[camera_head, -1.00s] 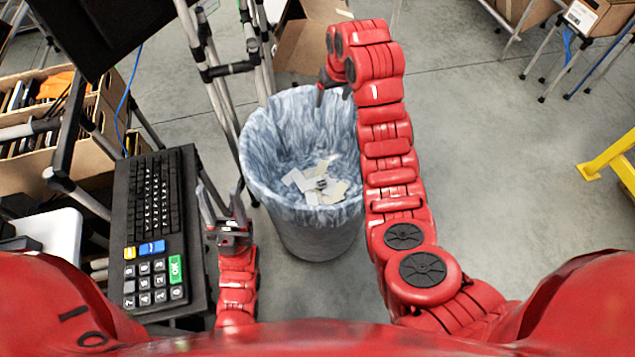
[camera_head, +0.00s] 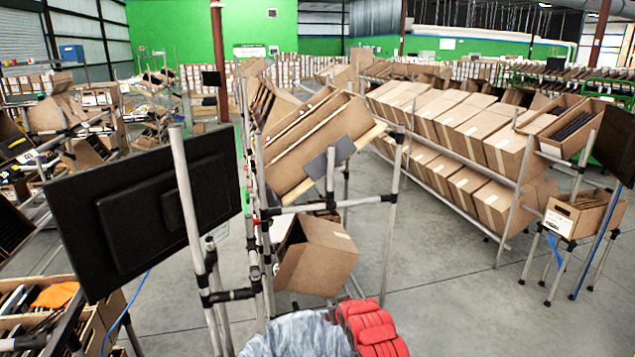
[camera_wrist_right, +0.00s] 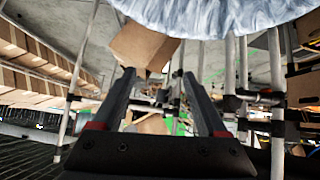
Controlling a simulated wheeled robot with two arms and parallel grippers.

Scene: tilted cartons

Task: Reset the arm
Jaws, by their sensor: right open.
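My right arm (camera_head: 372,330) shows as a red segment at the bottom centre of the head view. Its gripper is outside that view. In the right wrist view my right gripper (camera_wrist_right: 158,98) has its two dark fingers spread apart with nothing between them. The scene there appears upside down. The trash bin's bluish liner (camera_head: 297,338) shows at the bottom of the head view, left of my right arm. The liner also shows at the top of the right wrist view (camera_wrist_right: 215,15), beyond the fingers. My left gripper is not in view.
A tilted carton (camera_head: 316,262) stands low behind the bin. A metal frame with a black monitor (camera_head: 150,215) stands at the left. Racks of tilted cartons (camera_head: 465,130) fill the right and back. Open floor (camera_head: 450,300) lies at the lower right.

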